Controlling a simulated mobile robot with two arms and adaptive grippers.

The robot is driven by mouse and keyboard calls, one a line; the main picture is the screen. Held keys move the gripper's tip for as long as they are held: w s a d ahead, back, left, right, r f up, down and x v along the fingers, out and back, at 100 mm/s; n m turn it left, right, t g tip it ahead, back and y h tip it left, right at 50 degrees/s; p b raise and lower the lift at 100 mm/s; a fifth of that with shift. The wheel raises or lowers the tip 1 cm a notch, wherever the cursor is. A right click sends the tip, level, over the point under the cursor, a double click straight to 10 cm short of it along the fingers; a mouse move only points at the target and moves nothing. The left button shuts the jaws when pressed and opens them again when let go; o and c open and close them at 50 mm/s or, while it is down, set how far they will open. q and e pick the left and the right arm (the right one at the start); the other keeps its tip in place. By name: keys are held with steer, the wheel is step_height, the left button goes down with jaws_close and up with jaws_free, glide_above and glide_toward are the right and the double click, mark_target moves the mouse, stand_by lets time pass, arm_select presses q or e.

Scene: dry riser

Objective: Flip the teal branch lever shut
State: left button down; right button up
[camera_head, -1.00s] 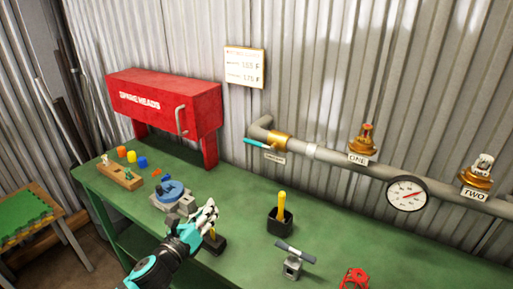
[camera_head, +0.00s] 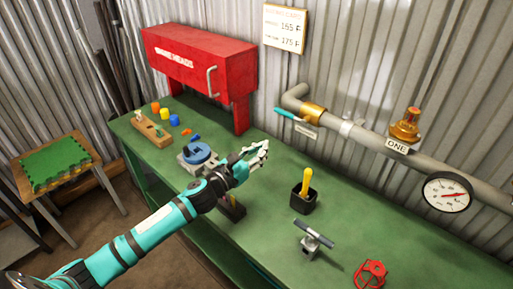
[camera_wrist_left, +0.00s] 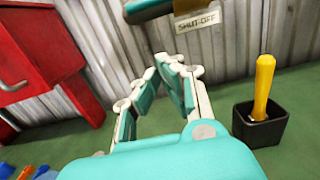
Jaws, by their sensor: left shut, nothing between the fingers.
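The teal branch lever (camera_head: 286,113) sticks out to the left from a brass valve (camera_head: 313,112) on the grey pipe. In the left wrist view part of the teal lever (camera_wrist_left: 150,9) shows at the top edge, above a "SHUT-OFF" label (camera_wrist_left: 197,18). My left gripper (camera_head: 264,147) is shut and empty, over the green bench, below and left of the lever and apart from it. Its fingers also show in the left wrist view (camera_wrist_left: 176,66), meeting below the lever. My right gripper is in no view.
A black cup with a yellow-handled tool (camera_head: 303,201) stands right of my gripper. A red cabinet (camera_head: 200,60) stands behind left. A blue round fixture (camera_head: 198,155) is close to my left arm. A grey clamp-like stand (camera_head: 312,240) and red handwheel (camera_head: 370,274) lie nearer the front.

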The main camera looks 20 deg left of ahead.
mark_target(288, 115)
arm_select(q)
steer(key=w+d+r+p, duration=0.2)
steer(key=w+r+p, duration=0.1)
steer(key=w, duration=0.3)
steer(key=shift+w+d+r, duration=0.15)
steer(key=shift+d+r, duration=0.05)
steer(key=shift+r, duration=0.45)
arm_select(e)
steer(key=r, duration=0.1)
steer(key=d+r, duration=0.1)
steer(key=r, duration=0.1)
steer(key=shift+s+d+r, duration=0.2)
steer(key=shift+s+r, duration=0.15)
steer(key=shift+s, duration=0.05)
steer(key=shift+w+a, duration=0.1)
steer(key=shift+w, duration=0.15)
arm_select(q)
steer(key=shift+a+r+m, duration=0.1)
steer(key=shift+r+m, duration=0.1)
steer(key=shift+m, duration=0.2)
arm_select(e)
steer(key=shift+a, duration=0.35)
